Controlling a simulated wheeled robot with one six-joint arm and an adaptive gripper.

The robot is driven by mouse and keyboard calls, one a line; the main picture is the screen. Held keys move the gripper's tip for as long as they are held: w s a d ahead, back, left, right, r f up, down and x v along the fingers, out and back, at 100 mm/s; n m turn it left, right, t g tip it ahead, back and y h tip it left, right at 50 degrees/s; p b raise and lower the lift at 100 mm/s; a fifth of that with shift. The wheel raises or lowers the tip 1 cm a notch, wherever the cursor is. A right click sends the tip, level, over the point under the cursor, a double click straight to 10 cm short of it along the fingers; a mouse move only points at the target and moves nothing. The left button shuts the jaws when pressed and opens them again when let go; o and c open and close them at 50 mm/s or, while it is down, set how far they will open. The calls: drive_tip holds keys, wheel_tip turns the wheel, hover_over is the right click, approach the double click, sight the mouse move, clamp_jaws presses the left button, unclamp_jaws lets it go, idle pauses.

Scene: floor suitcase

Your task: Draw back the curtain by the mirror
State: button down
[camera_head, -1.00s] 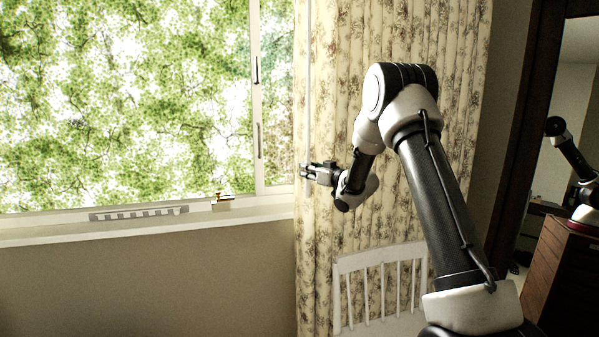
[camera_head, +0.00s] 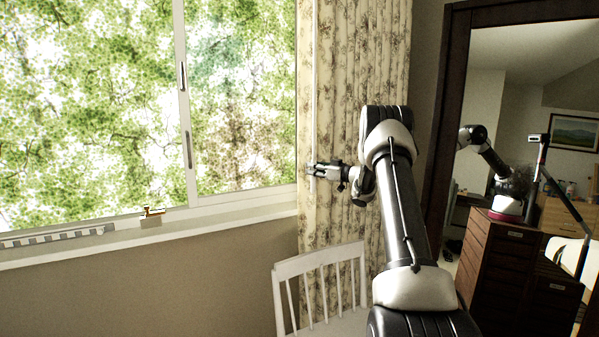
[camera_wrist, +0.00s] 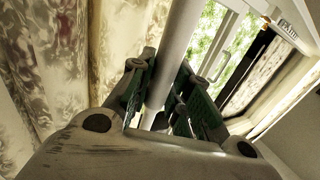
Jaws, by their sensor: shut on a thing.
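The floral cream curtain (camera_head: 365,60) hangs in folds between the window and the mirror. A thin white upright rod (camera_head: 313,110) runs along its left edge. In the wrist view, the pale rod (camera_wrist: 180,35) passes between my two dark green-black fingers, and curtain folds (camera_wrist: 55,50) fill the left side. The dark-framed mirror (camera_head: 497,75) stands right of the curtain and reflects my arm and part of the room.
The bright window (camera_head: 240,100) is left of the curtain, above a pale sill (camera_head: 200,230) with a small brass latch (camera_head: 152,212). A white slatted chair (camera_head: 318,268) stands below my gripper, before the curtain. A drawer cabinet (camera_head: 487,260) shows in the mirror.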

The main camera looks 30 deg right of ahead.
drive_tip(key=shift+d, duration=0.9)
drive_tip(key=c, duration=1.3)
unclamp_jaws()
drive_tip(key=v, duration=1.2)
drive_tip(key=shift+f, duration=0.1)
